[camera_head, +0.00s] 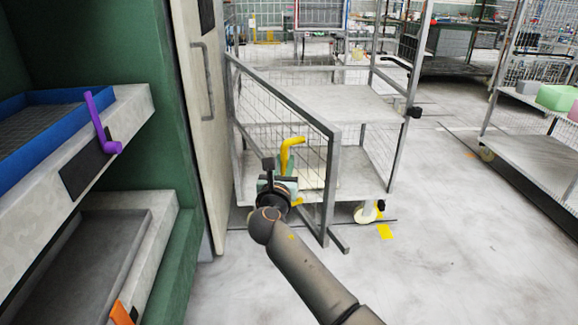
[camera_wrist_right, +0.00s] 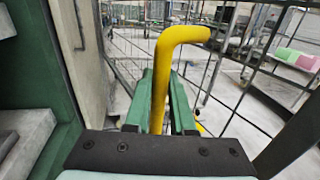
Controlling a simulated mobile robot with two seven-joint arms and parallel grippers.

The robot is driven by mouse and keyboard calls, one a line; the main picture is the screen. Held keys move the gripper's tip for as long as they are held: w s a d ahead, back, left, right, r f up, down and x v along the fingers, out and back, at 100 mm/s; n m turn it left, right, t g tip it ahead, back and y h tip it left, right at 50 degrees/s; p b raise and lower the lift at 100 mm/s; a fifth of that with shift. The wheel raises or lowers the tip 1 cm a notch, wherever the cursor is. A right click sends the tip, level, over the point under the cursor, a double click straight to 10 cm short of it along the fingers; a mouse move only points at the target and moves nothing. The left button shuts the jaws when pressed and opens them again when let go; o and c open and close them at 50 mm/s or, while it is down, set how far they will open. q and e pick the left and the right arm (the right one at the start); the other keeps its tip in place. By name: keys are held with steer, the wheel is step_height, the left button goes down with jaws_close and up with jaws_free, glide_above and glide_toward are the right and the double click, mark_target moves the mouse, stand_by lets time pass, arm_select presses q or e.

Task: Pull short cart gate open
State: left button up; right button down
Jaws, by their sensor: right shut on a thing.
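The short cart gate (camera_head: 331,175) is a grey metal frame with wire mesh. It stands at an angle to the cart (camera_head: 345,103), its free end out toward me. A yellow bent handle (camera_head: 288,152) is on the gate. My right gripper (camera_head: 283,178) is at the handle, low on the gate's left side. In the right wrist view the green fingers are shut on the yellow handle (camera_wrist_right: 182,38), which rises between them and bends right at the top. The mesh shows behind it. My left gripper is in neither view.
A green press with a pale door (camera_head: 195,110) stands close on the left of the gate. Its shelf holds a blue tray (camera_head: 40,98) and a purple lever (camera_head: 104,130). Another cart (camera_head: 535,145) with green and pink blocks is at right. The floor at front right is clear.

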steer(key=shift+d+f, duration=0.15)
steer(key=shift+f, duration=0.2)
steer(key=c, duration=1.2)
jaws_free()
steer(key=o, duration=0.3)
steer(key=shift+s+d+r, duration=0.1)
steer(key=shift+s+r, duration=0.1)
steer(key=shift+o, duration=0.7)
steer(key=shift+w+r, duration=0.1)
